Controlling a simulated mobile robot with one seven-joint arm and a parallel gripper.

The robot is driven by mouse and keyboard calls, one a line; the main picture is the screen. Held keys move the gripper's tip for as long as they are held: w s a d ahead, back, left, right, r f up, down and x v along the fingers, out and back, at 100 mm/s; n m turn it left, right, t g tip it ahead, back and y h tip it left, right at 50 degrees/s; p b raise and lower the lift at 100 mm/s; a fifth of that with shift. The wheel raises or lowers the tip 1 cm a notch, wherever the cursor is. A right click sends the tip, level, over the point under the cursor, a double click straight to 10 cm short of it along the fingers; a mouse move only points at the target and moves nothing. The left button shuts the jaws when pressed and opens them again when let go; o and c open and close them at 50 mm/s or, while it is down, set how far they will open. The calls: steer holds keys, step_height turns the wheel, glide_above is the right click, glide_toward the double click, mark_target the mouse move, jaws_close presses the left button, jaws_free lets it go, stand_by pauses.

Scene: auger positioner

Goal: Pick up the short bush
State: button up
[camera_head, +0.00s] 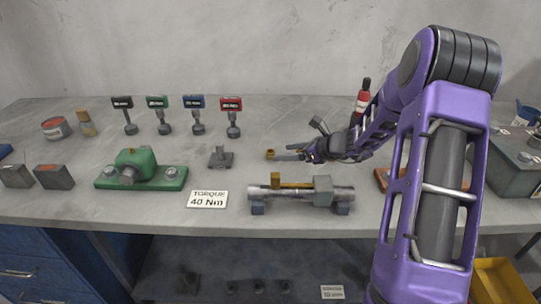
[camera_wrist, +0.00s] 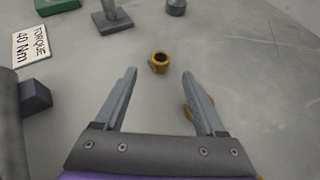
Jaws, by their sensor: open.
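A small brass-coloured bush (camera_head: 270,154), a short ring with a dark bore, stands upright on the grey bench. In the wrist view the bush (camera_wrist: 159,62) lies just ahead of the fingertips, roughly centred between them. My gripper (camera_head: 284,152) is open and empty, reaching left, low over the bench. In the wrist view my gripper (camera_wrist: 160,74) has its two fingers apart with bare bench between them. Another brass-coloured piece (camera_wrist: 187,112) is partly hidden by the right finger; I cannot tell its full shape.
A shaft assembly (camera_head: 300,192) with a brass block lies in front of the gripper. A grey stand (camera_head: 221,157) is left of the bush. A torque sign (camera_head: 207,199) and a green housing (camera_head: 139,168) are further left.

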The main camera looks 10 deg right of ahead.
mark_target(271, 151)
steer(key=x, duration=0.5)
steer(key=shift+w+a+r, duration=0.2)
steer(key=shift+w+r, duration=0.05)
steer(key=shift+r, duration=0.1)
jaws_close()
